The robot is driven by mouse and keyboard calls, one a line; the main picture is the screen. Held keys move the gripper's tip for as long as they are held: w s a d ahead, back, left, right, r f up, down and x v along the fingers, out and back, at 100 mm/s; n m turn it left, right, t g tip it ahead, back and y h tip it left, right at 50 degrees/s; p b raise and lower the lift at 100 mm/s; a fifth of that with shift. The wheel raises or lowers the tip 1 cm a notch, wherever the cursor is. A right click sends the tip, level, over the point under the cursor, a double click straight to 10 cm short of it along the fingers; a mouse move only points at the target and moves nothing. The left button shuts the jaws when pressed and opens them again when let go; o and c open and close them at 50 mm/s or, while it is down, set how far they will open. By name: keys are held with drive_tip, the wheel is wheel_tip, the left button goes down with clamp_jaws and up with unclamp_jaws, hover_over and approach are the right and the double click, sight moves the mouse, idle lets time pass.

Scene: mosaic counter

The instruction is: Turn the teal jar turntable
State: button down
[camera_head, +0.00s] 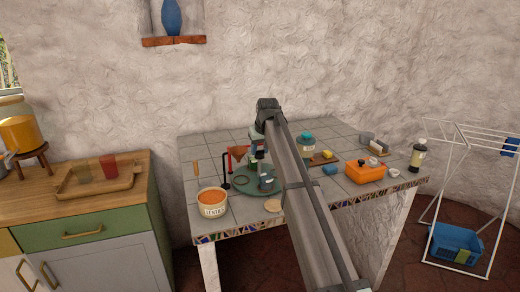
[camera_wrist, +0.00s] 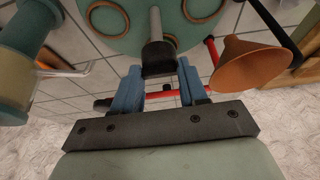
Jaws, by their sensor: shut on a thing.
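The teal turntable (camera_head: 272,203) lies on the tiled counter, partly hidden behind my arm in the head view. In the wrist view its teal disc (camera_wrist: 115,42) fills the top middle and bears several brown-rimmed rings. A grey post with a black knob (camera_wrist: 157,60) stands up from the disc. My gripper (camera_wrist: 158,72) has its two blue fingers on either side of the knob and is shut on it. In the head view my gripper (camera_head: 256,158) is over the turntable, its fingertips hard to make out.
An orange funnel (camera_wrist: 246,62) on a red-armed stand is close to my fingers. A labelled orange-topped pot (camera_head: 212,204) stands at the counter's front left.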

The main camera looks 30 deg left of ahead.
drive_tip(key=shift+m, duration=0.5)
drive_tip(key=shift+s+a+m+t+h, duration=0.1)
drive_tip(key=shift+m+t+h, duration=0.25)
drive_tip(key=shift+m, duration=0.7)
drive_tip(key=shift+a+m+t+h, duration=0.15)
drive_tip(key=shift+m+h, duration=0.4)
drive_tip(key=shift+m, duration=0.5)
drive_tip(key=shift+d+m, duration=0.1)
drive_tip(key=shift+m, duration=0.3)
drive_tip(key=c, duration=0.9)
unclamp_jaws()
